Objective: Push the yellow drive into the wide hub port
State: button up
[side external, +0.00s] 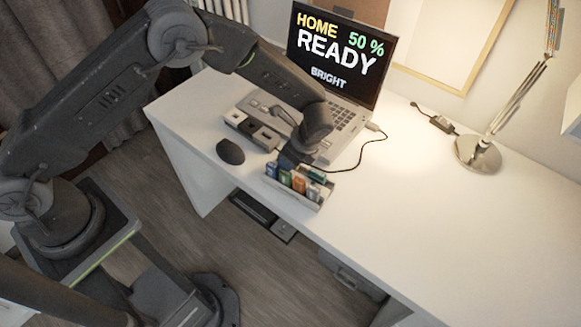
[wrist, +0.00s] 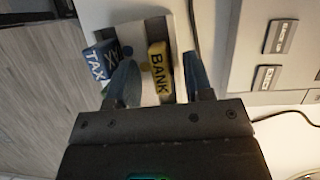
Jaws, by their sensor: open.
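The yellow drive (wrist: 160,72), labelled BANK, is between the two fingers of my gripper (wrist: 160,82) in the wrist view. The fingers are apart, with a visible gap on the drive's left side. In the side view, my gripper (side external: 291,160) is low over the drive holder (side external: 312,203); I cannot pick out the yellow drive there for certain. The grey hub (side external: 240,119) is on the desk left of the laptop.
A dark mouse (side external: 230,151) lies left of the holder. The open laptop (side external: 345,65) stands behind, with a cable at its right. The desk right of the holder is clear up to the lamp base (side external: 478,155).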

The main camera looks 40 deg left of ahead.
grip_shut()
dwell(0.4)
jog(key=shift+r, duration=0.1)
